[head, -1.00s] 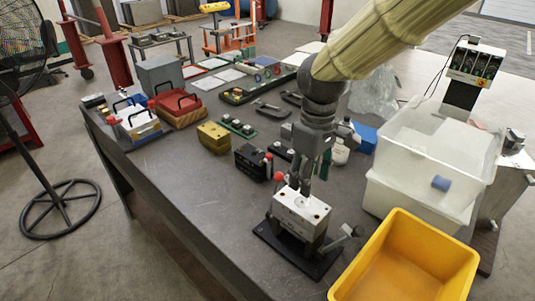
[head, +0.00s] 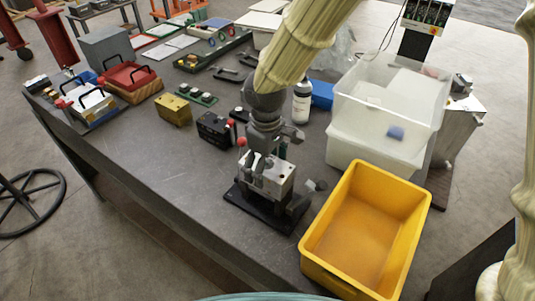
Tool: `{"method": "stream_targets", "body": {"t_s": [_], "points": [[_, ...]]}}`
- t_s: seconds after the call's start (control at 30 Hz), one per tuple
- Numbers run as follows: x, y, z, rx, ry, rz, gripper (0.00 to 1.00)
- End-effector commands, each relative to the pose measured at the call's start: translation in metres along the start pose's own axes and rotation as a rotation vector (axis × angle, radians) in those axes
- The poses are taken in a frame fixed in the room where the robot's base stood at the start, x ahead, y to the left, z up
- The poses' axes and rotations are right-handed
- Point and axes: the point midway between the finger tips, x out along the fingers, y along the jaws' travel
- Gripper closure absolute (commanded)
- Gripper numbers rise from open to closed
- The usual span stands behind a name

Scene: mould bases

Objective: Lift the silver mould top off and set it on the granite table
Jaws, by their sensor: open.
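The silver mould top (head: 270,178) is a block with dark holes in its upper face. It sits on a mould with a black base plate (head: 240,205) near the front of the dark granite table (head: 170,178). A red knob (head: 242,141) shows beside it on the left and a grey lever (head: 318,186) on the right. My gripper (head: 262,163) points down over the mould top, with its open fingers at the top's upper face. Whether the fingers touch the block cannot be told. The arm hides part of the mould's far side.
A yellow bin (head: 365,225) stands just right of the mould, with a clear plastic tub (head: 385,105) behind it. A black block (head: 215,130), a brass block (head: 173,110) and a red handled mould (head: 130,76) stand to the left. The table's front-left area is clear.

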Motion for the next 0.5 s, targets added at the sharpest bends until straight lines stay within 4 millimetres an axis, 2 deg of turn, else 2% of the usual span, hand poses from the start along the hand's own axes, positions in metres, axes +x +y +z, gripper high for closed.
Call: {"method": "stream_targets", "body": {"t_s": [0.37, 0.4, 0.5], "points": [[0.0057, 0.0002, 0.0011, 0.002, -0.001, -0.001, 0.12], [0.0057, 0.0002, 0.0012, 0.002, -0.001, -0.001, 0.14], [0.0056, 0.0002, 0.0012, 0.002, -0.001, -0.001, 0.33]]}}
